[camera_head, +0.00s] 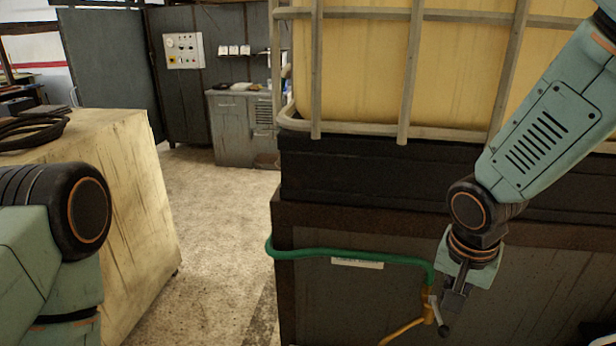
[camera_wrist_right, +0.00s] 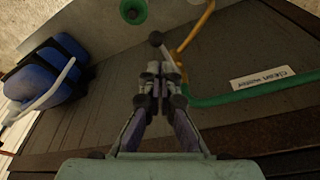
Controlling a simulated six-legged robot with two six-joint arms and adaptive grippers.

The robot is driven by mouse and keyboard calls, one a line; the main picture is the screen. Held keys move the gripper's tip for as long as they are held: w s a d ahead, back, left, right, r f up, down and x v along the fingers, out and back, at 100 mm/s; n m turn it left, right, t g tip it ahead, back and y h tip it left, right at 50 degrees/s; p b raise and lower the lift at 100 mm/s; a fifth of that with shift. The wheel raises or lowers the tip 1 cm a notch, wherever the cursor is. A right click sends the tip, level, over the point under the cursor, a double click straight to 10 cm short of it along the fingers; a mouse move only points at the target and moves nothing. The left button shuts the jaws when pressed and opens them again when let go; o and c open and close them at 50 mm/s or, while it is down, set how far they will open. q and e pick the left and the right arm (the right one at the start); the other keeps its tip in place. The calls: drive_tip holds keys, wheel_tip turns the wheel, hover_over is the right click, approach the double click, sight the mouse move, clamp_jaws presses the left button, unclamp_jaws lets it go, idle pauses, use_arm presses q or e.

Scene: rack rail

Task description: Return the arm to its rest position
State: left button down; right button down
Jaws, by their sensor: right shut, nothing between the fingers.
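My right gripper (camera_head: 455,298) hangs down from the teal right arm in front of the dark rack. It is shut and empty; its fingertips (camera_wrist_right: 160,78) meet in the right wrist view. A valve (camera_head: 429,308) with a dark-knobbed lever is close beside the fingers in the head view.
A green hose (camera_head: 345,253) runs along the rack (camera_head: 300,225) to the valve, with a yellow pipe (camera_head: 402,330) below. A caged yellowish tank (camera_head: 365,70) stands above. A worn block (camera_head: 135,180) stands left. Blue seat-like objects (camera_wrist_right: 45,70) show in the wrist view. Open floor (camera_head: 220,230) lies between.

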drive_tip(key=s+a+f+n+t+y+b, duration=0.15)
drive_tip(key=f+n+b, duration=0.25)
drive_tip(key=f, duration=0.6)
drive_tip(key=a+f+n+t+y+b, duration=0.1)
drive_tip(key=a+f+n+t+b, duration=0.15)
drive_tip(key=f+b, duration=0.45)
drive_tip(key=s+f+g+b, duration=0.3)
drive_tip(key=s+f+b, duration=0.2)
drive_tip(key=s+f, duration=0.7)
drive_tip(key=s+f+n+g+h+b, duration=0.1)
drive_tip(key=s+f+g+b, duration=0.1)
drive_tip(key=s+f+b, duration=0.4)
drive_tip(key=s+f, duration=0.5)
drive_tip(key=f, duration=0.6)
drive_tip(key=shift+s+d+g, duration=0.2)
drive_tip(key=shift+s+g, duration=0.15)
drive_tip(key=shift+g, duration=0.05)
